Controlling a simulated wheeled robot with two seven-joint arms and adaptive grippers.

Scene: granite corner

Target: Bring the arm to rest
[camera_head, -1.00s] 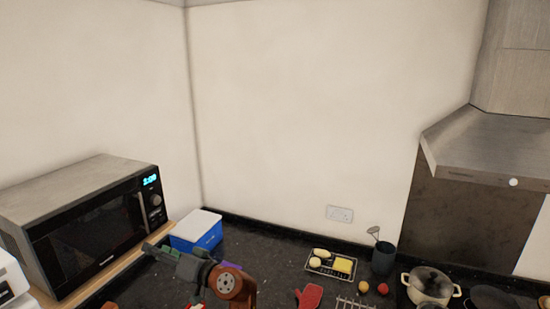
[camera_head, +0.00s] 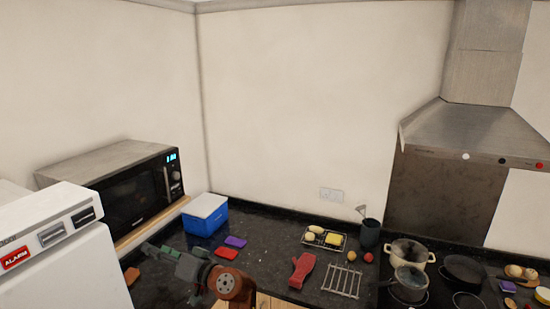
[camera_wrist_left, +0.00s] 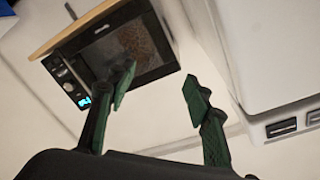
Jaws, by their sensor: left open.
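My left arm comes up from the bottom of the head view, with an orange-brown joint. My left gripper (camera_head: 165,256) points to the left, above the dark counter. It is open, with green pads on the fingers. The left wrist view shows the two fingers of this gripper (camera_wrist_left: 158,93) well apart, with nothing between them but background. My right gripper is in neither view.
A microwave (camera_head: 130,195) stands at the left, behind a white cabinet (camera_head: 60,265) with a red alarm label. A blue cooler box (camera_head: 205,222), red cloth or mitt (camera_head: 301,270), wire rack (camera_head: 342,281) and pots (camera_head: 410,252) are on the counter.

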